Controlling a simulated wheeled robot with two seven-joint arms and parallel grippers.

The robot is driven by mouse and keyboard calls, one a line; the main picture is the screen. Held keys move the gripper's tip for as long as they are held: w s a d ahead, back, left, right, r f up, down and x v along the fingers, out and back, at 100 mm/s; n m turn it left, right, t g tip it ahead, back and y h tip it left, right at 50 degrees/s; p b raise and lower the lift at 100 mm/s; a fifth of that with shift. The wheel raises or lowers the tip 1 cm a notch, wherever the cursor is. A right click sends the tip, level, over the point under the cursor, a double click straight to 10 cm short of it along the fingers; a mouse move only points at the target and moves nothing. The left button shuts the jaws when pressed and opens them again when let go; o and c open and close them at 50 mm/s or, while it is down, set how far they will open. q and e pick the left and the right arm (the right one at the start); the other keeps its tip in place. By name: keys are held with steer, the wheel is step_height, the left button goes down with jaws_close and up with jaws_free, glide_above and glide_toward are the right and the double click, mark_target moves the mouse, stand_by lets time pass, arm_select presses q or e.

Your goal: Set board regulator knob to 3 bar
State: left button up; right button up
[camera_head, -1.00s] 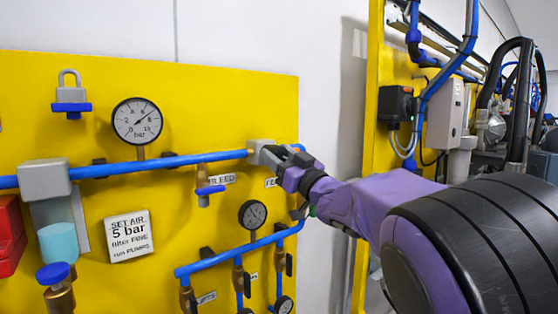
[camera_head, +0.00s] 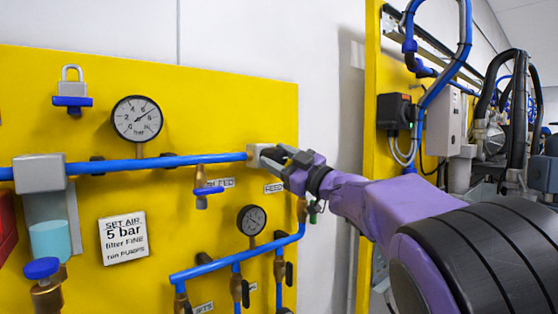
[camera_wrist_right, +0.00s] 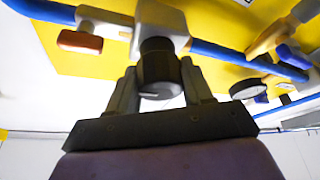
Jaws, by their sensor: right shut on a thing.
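The regulator is a grey block (camera_head: 256,156) at the right end of the upper blue pipe on the yellow board. Its black knob (camera_wrist_right: 159,68) hangs from the grey body in the right wrist view. My right gripper (camera_head: 282,157) is at the block, with its fingers closed on both sides of the knob; it also shows in the wrist view (camera_wrist_right: 162,88). In the head view the gripper hides the knob. The large round gauge (camera_head: 137,119) has its needle pointing up and right, around 7. My left gripper is not in view.
A sign (camera_head: 126,238) reads "SET AIR 5 bar". A bleed valve (camera_head: 201,188) hangs left of my gripper. A smaller gauge (camera_head: 251,220) and a lower blue pipe (camera_head: 215,265) sit below. A second yellow panel with black boxes (camera_head: 395,111) stands to the right.

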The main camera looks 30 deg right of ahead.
steer(key=shift+r, duration=0.1)
steer(key=o, duration=1)
steer(key=shift+w, duration=0.1)
steer(key=shift+w+f, duration=0.2)
steer(key=shift+w, duration=0.1)
steer(key=b+v, duration=0.5)
steer(key=v, duration=0.5)
steer(key=shift+s+d+f, duration=0.1)
steer(key=shift+s+d, duration=0.05)
steer(key=shift+s, duration=0.1)
